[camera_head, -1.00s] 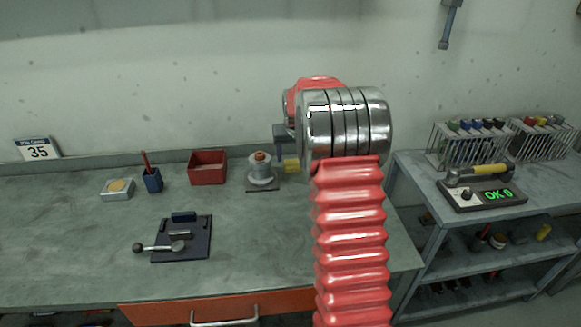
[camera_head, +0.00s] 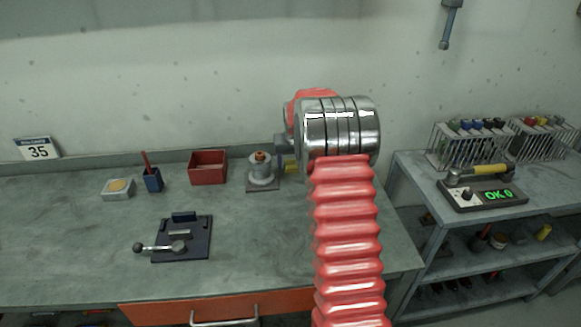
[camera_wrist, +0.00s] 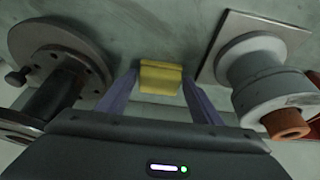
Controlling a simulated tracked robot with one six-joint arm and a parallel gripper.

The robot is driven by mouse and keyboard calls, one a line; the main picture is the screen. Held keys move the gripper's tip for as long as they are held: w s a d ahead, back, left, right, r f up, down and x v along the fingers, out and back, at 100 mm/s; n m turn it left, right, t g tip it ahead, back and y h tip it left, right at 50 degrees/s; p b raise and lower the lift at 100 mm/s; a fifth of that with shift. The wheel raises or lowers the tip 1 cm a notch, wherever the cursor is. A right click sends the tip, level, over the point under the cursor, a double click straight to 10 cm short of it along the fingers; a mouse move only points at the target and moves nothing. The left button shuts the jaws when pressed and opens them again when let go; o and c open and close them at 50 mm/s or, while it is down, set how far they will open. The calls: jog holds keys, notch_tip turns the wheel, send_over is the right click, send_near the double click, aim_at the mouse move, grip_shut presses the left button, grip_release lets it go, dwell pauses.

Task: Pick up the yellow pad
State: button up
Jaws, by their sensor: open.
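The yellow pad (camera_wrist: 161,74) lies on the bench in the wrist view, a small block just ahead and in the middle. In the head view a sliver of the yellow pad (camera_head: 291,167) shows beside my arm; the rest is hidden. My gripper (camera_wrist: 160,82) is open, its two purple-grey fingers reaching toward the pad, one tip near each side. I cannot tell whether the tips touch it. In the head view my gripper (camera_head: 283,146) is mostly hidden behind my wrist.
A pale grey fitting with an orange-brown top (camera_wrist: 265,75) stands on a plate close right of the fingers; it also shows in the head view (camera_head: 261,172). A dark round flange (camera_wrist: 62,55) is close on the left. A red bin (camera_head: 208,168) stands farther left.

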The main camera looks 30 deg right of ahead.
aim_at(293, 163)
jog(key=c, duration=0.9)
notch_tip(293, 163, up, 10)
dwell(0.3)
dwell(0.3)
jog(key=o, duration=0.6)
jog(key=shift+c, duration=0.2)
jog(key=c, duration=0.3)
jog(key=shift+c, duration=0.4)
